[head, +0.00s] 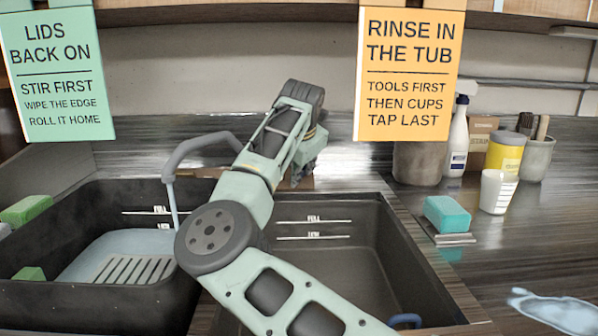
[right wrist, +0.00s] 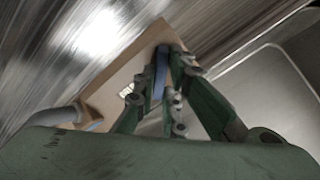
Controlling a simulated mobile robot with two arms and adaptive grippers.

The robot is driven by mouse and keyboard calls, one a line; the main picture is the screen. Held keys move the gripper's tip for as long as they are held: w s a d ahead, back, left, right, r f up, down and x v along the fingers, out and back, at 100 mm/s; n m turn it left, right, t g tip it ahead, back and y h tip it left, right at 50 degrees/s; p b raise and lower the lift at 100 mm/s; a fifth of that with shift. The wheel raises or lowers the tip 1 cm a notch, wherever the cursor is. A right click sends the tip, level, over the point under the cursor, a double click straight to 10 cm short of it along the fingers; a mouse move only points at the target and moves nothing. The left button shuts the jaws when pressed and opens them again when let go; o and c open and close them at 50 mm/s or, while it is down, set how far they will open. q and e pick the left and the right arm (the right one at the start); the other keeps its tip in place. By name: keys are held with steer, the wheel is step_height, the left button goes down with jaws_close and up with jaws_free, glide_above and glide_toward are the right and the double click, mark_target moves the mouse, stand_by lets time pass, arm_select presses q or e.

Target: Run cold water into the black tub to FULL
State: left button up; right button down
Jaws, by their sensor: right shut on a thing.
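The black tub (head: 60,205) stands at the left with FULL and LOW lines on its far wall. A grey spout (head: 200,146) hangs over it, and a thin pale stream (head: 174,200) falls from the spout into the tub. A pale blue area with slots (head: 120,250) shows low inside; my arm hides part of the tub, and I cannot tell the exact level. My right gripper (right wrist: 153,97) is shut on a blue tap handle (right wrist: 161,68) on a wooden block (right wrist: 115,88). In the head view my arm mostly covers that grip. My left gripper is not in view.
A dark basin (head: 345,265) with its own FULL and LOW lines lies right of the tub, under my right arm. A teal sponge (head: 447,213), white cup (head: 498,191) and spray bottle (head: 458,140) stand on the right counter. Two signs hang above.

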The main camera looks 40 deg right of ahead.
steer(key=c, duration=1.8)
jaws_free()
steer(key=v, duration=1.2)
